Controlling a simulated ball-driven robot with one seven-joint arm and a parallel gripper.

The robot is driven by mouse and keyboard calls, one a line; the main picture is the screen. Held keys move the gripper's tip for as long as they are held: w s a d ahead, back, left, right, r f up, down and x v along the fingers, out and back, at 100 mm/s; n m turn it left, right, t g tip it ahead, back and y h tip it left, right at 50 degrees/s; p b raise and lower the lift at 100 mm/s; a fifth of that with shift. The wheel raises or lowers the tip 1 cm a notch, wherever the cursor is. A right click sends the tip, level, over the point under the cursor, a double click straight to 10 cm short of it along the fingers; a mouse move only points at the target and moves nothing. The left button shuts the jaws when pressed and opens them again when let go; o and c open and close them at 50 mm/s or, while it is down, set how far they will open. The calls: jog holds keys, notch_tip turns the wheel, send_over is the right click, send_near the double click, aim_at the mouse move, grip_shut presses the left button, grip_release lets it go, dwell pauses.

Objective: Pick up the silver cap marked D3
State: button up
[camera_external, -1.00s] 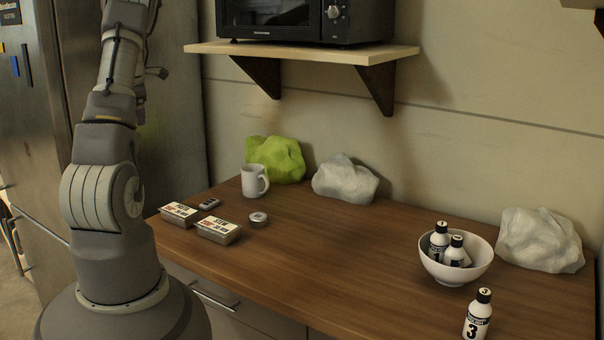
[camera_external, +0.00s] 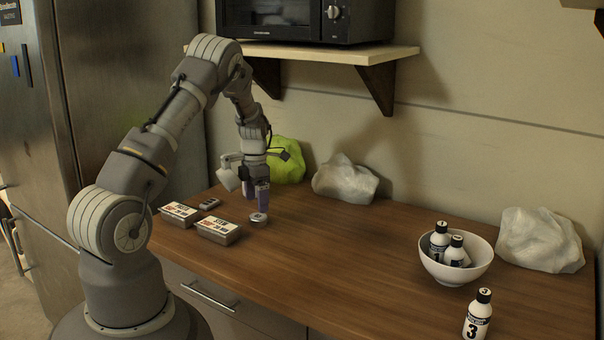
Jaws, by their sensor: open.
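The silver cap (camera_external: 258,218) is a small round disc lying on the wooden counter, right of the tins. Its marking is too small to read.
Two labelled tins, one (camera_external: 218,231) and another (camera_external: 180,214), sit left of the cap, with a small dark item (camera_external: 209,204) behind. A green bag (camera_external: 290,160) and a white bag (camera_external: 345,180) stand behind. A bowl (camera_external: 456,268) holds bottles. The middle counter (camera_external: 340,250) is clear. A shelf (camera_external: 300,52) overhangs.

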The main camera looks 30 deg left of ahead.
aim_at(258, 216)
notch_tip(258, 216, down, 5)
jog(key=shift+d+f+b, duration=0.15)
jog(key=shift+f+b, duration=0.05)
jog(key=shift+b, duration=0.65)
jog(key=shift+r, duration=0.1)
jog(key=shift+c, duration=0.3)
jog(key=c, duration=1.1)
jog(key=shift+r, duration=0.1)
